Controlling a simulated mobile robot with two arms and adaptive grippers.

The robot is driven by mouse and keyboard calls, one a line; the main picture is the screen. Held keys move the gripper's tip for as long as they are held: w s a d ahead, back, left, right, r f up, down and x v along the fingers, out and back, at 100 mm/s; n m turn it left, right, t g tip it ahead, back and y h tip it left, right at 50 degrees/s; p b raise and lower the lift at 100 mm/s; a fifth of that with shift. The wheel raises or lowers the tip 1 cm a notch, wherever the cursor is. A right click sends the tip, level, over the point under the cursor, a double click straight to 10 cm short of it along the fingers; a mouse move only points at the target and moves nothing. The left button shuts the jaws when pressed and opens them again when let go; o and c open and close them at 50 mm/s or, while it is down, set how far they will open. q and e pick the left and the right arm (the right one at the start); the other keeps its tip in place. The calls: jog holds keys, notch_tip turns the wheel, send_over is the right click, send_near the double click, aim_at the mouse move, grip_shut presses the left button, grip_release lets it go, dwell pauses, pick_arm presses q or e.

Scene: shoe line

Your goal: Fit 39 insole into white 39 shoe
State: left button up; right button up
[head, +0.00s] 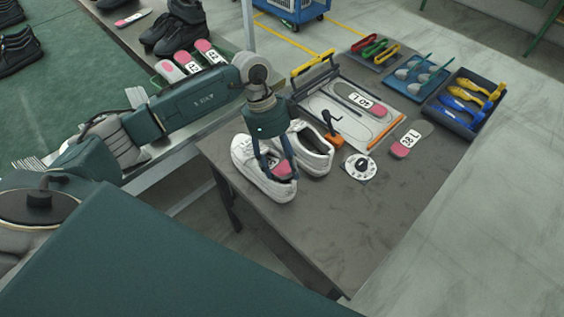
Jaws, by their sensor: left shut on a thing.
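A pair of white shoes stands upright at the left end of the grey table. My left gripper (279,174) points down into the opening of the nearer white shoe (251,168). It is shut on a pink-ended insole (282,168), which shows between the fingers at the shoe's opening. The insole's number cannot be read, and its lower part is hidden in the shoe. The other white shoe (318,160) stands just to the right, partly behind the gripper. My right gripper is out of view.
On the table (345,215) are a board (335,112) with a numbered insole, a loose insole (410,140), a round dial card (360,168) and tool trays (468,128). The table's front is clear. Black shoes (182,28) and insoles stand on the back bench.

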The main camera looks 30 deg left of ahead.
pick_arm(q)
jog(key=shift+s+a+f, duration=0.2)
jog(key=shift+f, duration=0.3)
jog(key=o, duration=1.2)
jog(key=shift+f, duration=0.1)
jog(key=shift+c, duration=0.2)
jog(key=shift+w, duration=0.2)
jog(key=shift+r, duration=0.3)
jog(key=shift+r+p, duration=1.45)
jog(key=shift+p, duration=0.25)
jog(key=shift+r, duration=0.1)
